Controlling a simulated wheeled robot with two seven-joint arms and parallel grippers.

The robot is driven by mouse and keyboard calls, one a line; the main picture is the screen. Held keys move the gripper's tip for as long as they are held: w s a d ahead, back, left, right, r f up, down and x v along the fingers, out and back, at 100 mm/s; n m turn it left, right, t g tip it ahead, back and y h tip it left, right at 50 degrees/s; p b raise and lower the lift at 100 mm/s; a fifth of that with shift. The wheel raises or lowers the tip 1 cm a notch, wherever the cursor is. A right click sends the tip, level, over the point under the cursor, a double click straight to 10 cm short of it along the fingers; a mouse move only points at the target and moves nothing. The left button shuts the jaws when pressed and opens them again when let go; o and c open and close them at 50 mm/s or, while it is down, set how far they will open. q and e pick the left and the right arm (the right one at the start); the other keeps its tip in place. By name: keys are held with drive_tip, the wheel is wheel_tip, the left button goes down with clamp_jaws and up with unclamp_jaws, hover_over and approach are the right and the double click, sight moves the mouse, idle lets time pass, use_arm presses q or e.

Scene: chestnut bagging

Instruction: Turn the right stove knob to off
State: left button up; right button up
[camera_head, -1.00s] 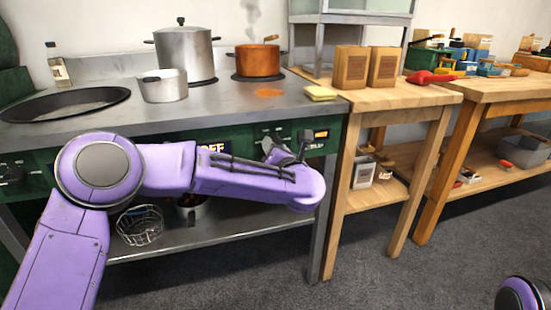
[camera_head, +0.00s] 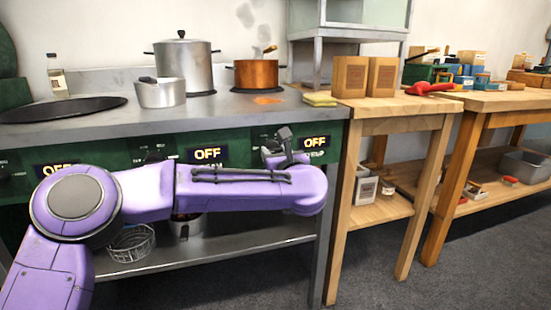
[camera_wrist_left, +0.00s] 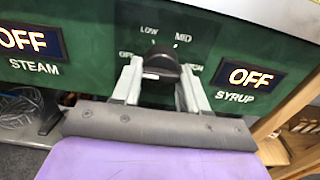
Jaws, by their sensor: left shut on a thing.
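The right stove knob (camera_wrist_left: 160,66) is black and sits on the green panel between the STEAM and SYRUP displays in the left wrist view. A white mark shows on its left side, toward the OFF label. OFF, LOW, MID and HIGH labels surround it. My left gripper (camera_head: 277,147) is at this knob, with its fingers shut on the knob's two sides. The SYRUP display (camera_wrist_left: 250,77) reads OFF; it also shows in the head view (camera_head: 314,142). My right gripper is not in view.
A copper pot (camera_head: 256,74), a large steel pot (camera_head: 184,66) and a small saucepan (camera_head: 160,93) stand on the stove top. A yellow sponge (camera_head: 320,99) lies at its right edge. A wooden table (camera_head: 400,106) stands to the right. A wire basket (camera_head: 132,244) sits on the lower shelf.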

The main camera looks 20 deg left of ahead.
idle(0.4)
use_arm(q)
drive_tip(key=o, duration=1)
drive_tip(key=p+v, duration=0.2)
drive_tip(key=v, duration=0.8)
drive_tip(key=shift+s+d, duration=0.25)
